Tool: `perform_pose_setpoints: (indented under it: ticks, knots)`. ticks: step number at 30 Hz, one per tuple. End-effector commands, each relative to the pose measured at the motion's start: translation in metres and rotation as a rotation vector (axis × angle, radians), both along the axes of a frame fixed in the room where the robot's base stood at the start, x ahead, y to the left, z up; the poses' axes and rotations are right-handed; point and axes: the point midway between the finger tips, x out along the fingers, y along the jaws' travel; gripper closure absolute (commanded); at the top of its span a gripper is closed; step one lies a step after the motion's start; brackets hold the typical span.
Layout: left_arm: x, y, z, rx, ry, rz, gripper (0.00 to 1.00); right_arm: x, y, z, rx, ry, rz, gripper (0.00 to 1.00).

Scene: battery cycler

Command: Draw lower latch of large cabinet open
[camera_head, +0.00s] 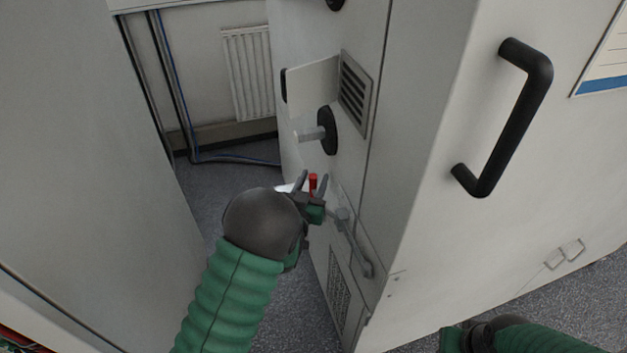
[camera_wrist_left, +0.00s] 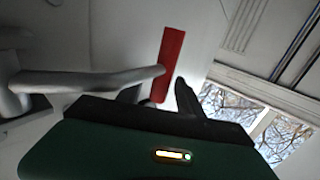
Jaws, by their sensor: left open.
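The large pale cabinet (camera_head: 440,150) fills the centre and right of the head view. Low on its narrow side is a grey latch lever (camera_head: 354,243) with a bent rod running down. A red handle (camera_head: 312,183) stands up just above it; it shows as a red bar in the left wrist view (camera_wrist_left: 173,50). My left gripper (camera_head: 311,186) is open, its two fingers on either side of the red handle. The gripper hides the red handle's base. My right gripper (camera_head: 453,340) is partly cut off at the bottom edge.
A black grab handle (camera_head: 513,120) sits on the cabinet front. A grey panel (camera_head: 85,170) stands at left, leaving a narrow gap of floor (camera_head: 222,180).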

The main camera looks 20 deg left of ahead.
Motion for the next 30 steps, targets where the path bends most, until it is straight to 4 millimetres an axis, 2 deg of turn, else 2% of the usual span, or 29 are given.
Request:
perform_pose_setpoints:
  ticks: [6,16,30]
  knots:
    - [0.0007,0.0002,0.0001,0.0,0.0,0.0,0.57,0.0,0.0,0.0,0.0,0.0,0.0,1.0]
    - [0.0005,0.0001,0.0,0.0,0.0,0.0,0.99,0.0,0.0,0.0,0.0,0.0,0.0,1.0]
    - [0.0003,-0.0001,0.0,0.0,0.0,0.0,1.0,0.0,0.0,0.0,0.0,0.0,0.0,1.0]
